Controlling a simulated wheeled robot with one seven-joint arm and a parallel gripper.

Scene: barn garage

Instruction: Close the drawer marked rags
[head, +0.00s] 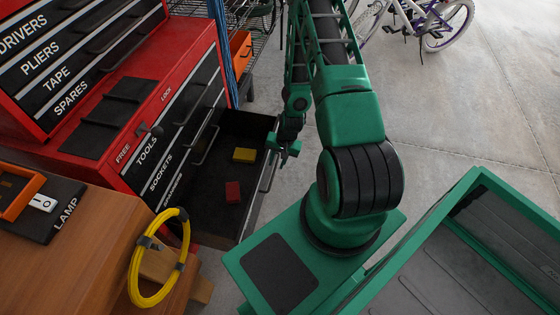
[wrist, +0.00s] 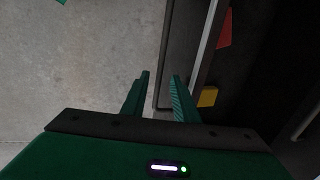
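An open drawer (head: 225,215) stands out from the lower part of the red tool chest (head: 190,50). It holds a yellow block (head: 244,155) and a red block (head: 232,191). I cannot read a "rags" label on it. My gripper (head: 283,152) is at the outer side of the drawer front, near its far end. In the wrist view my gripper (wrist: 160,78) is open, with the drawer's thin dark handle (wrist: 157,104) seen between its fingers. The drawer front's pale top edge (wrist: 208,40) runs just right of the fingers. I cannot tell whether they touch the handle.
A wooden bench (head: 70,255) with a yellow cable coil (head: 136,282) stands at near left. A green-framed bin (head: 475,185) is at lower right. A wire rack (head: 255,25) and a bicycle (head: 425,25) stand behind. Concrete floor (head: 470,110) is clear on the right.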

